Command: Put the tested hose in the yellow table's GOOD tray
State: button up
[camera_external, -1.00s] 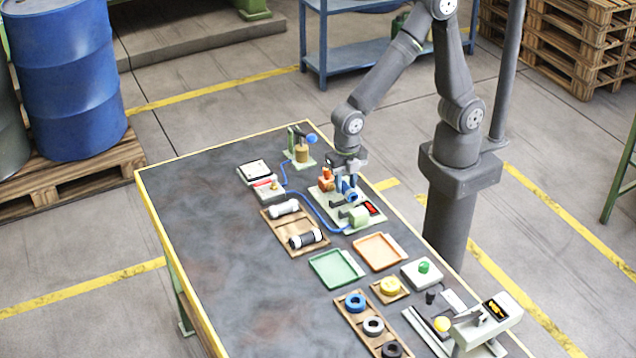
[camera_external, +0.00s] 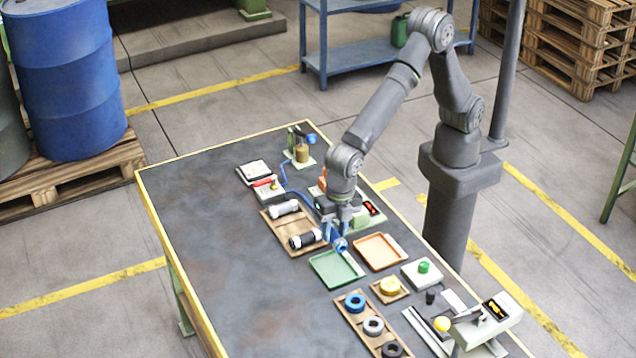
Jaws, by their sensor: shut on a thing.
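My gripper (camera_external: 338,228) is shut on a short blue hose (camera_external: 336,240) with a pale end fitting. The hose is held just behind the green tray (camera_external: 337,270), seemingly above the table. The green tray is empty and lies on the yellow-edged table (camera_external: 240,290). An empty orange tray (camera_external: 380,251) lies to its right. No GOOD label can be read on either tray. My wrist and gripper hide most of the test fixture behind them, whose red-lit display (camera_external: 372,208) still shows.
A wooden tray (camera_external: 270,224) with a white and a black cylinder stands left of my gripper. The table's left part is clear.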

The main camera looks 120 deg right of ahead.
jog(key=shift+w+a+f, duration=0.1)
jog(key=shift+w+a, duration=0.1)
jog(key=shift+a, duration=0.5)
jog(key=shift+f, duration=4.2)
jog(key=o, duration=0.9)
jog(key=shift+o, duration=0.2)
notch_tip(320, 180, up, 17)
jog(key=s, duration=0.1)
jog(key=shift+s+r, duration=0.2)
jog(key=shift+s, duration=0.15)
